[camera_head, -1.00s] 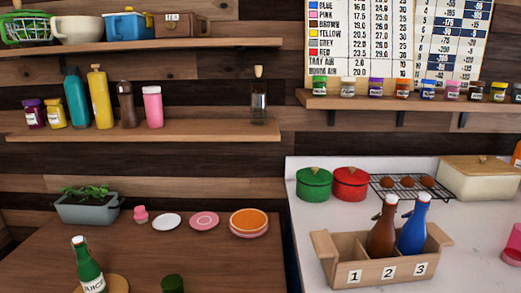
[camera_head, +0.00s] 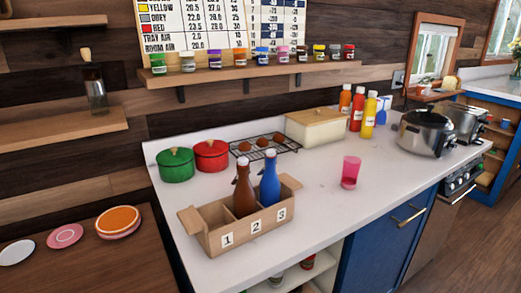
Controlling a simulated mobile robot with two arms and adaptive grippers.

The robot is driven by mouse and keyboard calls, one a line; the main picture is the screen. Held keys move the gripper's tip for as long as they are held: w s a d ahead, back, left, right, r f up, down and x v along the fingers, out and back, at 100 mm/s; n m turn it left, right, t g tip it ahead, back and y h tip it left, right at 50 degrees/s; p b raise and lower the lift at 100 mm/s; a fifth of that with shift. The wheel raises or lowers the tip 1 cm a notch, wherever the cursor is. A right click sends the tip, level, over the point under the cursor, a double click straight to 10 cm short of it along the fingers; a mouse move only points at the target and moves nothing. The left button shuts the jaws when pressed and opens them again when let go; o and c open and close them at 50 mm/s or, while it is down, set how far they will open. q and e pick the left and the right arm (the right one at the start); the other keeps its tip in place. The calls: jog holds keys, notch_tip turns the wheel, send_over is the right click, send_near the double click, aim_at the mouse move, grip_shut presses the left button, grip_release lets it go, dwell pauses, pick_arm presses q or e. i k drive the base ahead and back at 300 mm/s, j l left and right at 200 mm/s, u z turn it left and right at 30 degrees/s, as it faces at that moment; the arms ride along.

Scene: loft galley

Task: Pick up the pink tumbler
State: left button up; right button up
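The pink tumbler (camera_head: 350,173) stands upright on the white counter (camera_head: 325,208), right of the wooden bottle crate and in front of the cream bread box. It looks translucent and wider at the top, and nothing touches it. Neither of my grippers shows in the head view.
Behind are the bread box (camera_head: 315,128), a wire rack with brown round items (camera_head: 287,147) and sauce bottles (camera_head: 356,108). A steel pot (camera_head: 425,134) stands right. Counter around the tumbler is clear.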

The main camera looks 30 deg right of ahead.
aim_at(352, 164)
jog(key=z, duration=1.6)
jog(key=l+u, duration=0.1)
jog(key=l, duration=0.15)
jog(key=i, duration=0.05)
